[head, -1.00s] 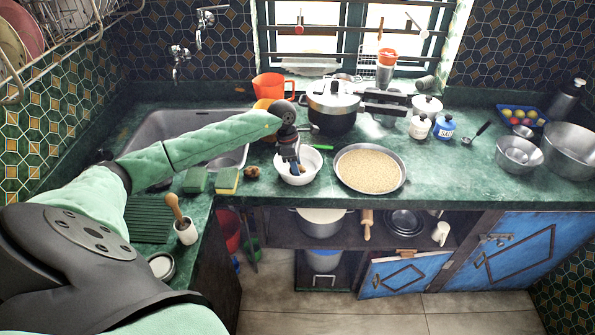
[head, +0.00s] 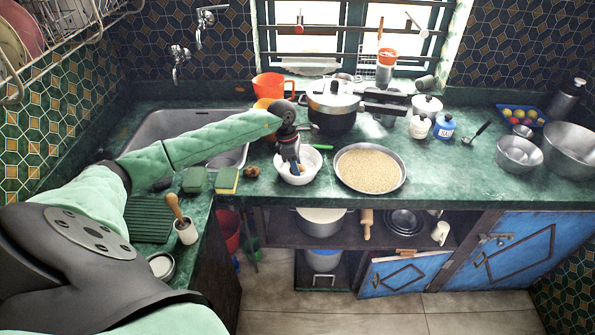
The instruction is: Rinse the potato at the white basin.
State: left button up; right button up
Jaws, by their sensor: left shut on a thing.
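The white basin (head: 312,173) stands on the green counter, left of the pan of grain. My left arm reaches over the counter and my left gripper (head: 294,168) points down inside the basin. It is shut on a small brownish thing, apparently the potato (head: 301,168), mostly hidden by the fingers. Whether the potato touches the basin's bottom or any water cannot be told. My right gripper is out of view.
A wide pan of grain (head: 370,170) sits close to the right of the basin. A pressure cooker (head: 331,105) stands behind. A small brown lump (head: 252,172) and sponges (head: 227,181) lie to the left, in front of the sink (head: 160,127).

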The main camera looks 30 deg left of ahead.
pick_arm(q)
jog(key=shift+r+p, duration=0.85)
jog(key=shift+r, duration=3.45)
notch_tip(320, 180, up, 4)
dwell(0.4)
